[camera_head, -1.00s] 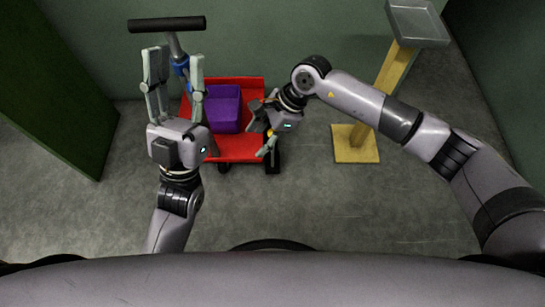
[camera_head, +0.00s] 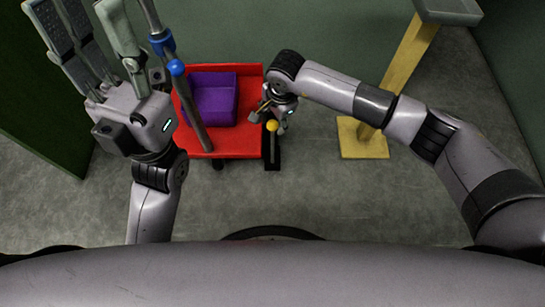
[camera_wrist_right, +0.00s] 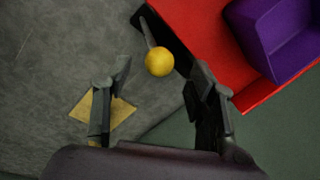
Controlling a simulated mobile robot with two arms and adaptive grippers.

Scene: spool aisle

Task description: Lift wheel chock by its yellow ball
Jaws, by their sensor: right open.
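The wheel chock (camera_head: 272,158) is a dark piece on the floor by the front right corner of the red cart. A yellow ball (camera_head: 272,126) tops its thin stem; the ball also shows in the right wrist view (camera_wrist_right: 159,62). My right gripper (camera_head: 275,113) is open at the ball. In the wrist view its fingers (camera_wrist_right: 162,80) stand on either side of the ball with gaps, and the ball looks slightly beyond the tips. My left gripper (camera_head: 82,18) is open and empty, raised high at upper left, away from the chock.
The red cart (camera_head: 235,142) carries a purple box (camera_head: 212,98). Its grey pole (camera_head: 190,105) with blue joints rises beside my left gripper. A yellow stand (camera_head: 362,140) is on the right, a green panel (camera_head: 40,120) on the left. Front floor is clear.

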